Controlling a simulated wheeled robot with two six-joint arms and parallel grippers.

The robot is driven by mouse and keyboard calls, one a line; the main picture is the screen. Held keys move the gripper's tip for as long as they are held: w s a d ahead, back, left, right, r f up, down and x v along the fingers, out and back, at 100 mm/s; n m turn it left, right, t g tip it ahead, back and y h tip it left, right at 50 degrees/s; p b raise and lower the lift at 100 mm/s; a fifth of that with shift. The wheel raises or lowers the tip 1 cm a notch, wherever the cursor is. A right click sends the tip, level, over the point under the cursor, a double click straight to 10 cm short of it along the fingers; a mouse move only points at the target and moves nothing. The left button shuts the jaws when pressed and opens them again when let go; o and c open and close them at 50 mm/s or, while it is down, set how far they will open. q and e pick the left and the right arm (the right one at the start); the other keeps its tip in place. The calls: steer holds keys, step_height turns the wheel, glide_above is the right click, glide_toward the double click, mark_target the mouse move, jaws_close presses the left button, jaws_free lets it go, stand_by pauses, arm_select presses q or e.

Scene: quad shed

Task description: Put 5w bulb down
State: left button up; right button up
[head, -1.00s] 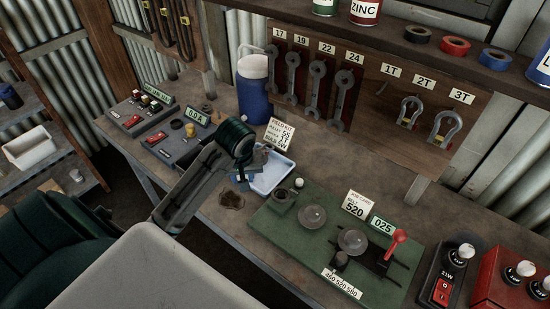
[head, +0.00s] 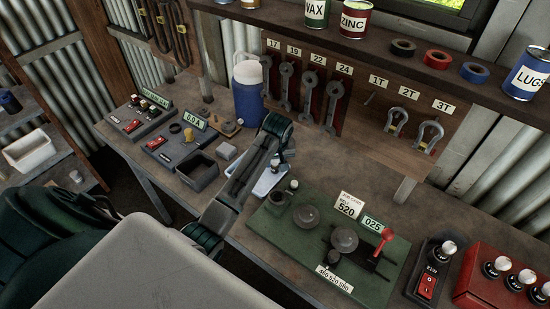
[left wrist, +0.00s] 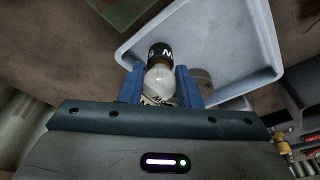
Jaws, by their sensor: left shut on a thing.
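The bulb (left wrist: 160,80) has a pale glass globe and a dark base with white lettering that I cannot fully read. My left gripper (left wrist: 160,74) is shut on it, with one blue finger on each side. The dark base points away from the wrist, towards the white tray (left wrist: 250,22). In the head view the tray (head: 268,182) lies on the bench, partly covered by my left arm, and my left gripper (head: 280,160) is over its far part. I cannot tell whether the bulb touches the tray. My right gripper is not in view.
A round greyish thing (left wrist: 202,84) shows in the tray beside the right finger. A green mat (head: 278,232) with dishes and a red-handled lever lies to the right. A blue jug (head: 249,95) stands behind. A dark open box (head: 196,172) sits to the left.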

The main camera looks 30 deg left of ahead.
arm_select(q)
steer(key=shift+f, duration=0.3)
steer(key=shift+f, duration=0.15)
steer(key=o, duration=1)
steer(key=v, duration=1.2)
steer(key=shift+a+r, duration=0.15)
steer(key=shift+r, duration=0.05)
